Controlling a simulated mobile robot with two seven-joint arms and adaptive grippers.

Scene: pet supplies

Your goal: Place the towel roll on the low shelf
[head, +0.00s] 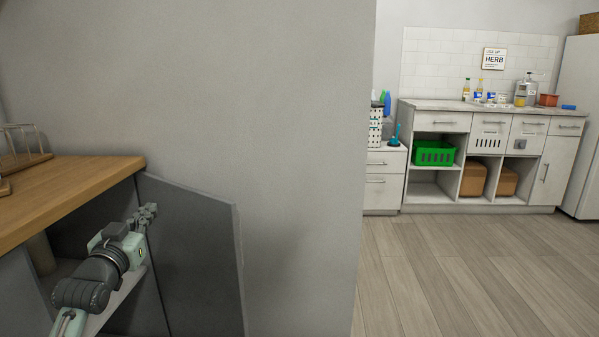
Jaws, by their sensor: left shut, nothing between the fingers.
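My left gripper (147,214) is shut and empty, beside the inner face of an open grey cabinet door (195,255). My left arm reaches up from the lower left, in front of the cabinet opening. A pale shelf (122,293) shows inside this cabinet, partly hidden by the arm. A beige upright cylinder (41,254) stands in the dark cabinet at the left; it may be the towel roll, but I cannot tell. My right gripper is not in view.
The cabinet has a wooden top (65,190) with a wire rack (22,145) on it. A grey wall stands right of the door. Across the open wood floor (450,265) is a counter unit (480,105) with a green basket (434,153) and brown boxes (474,179) in its cubbies.

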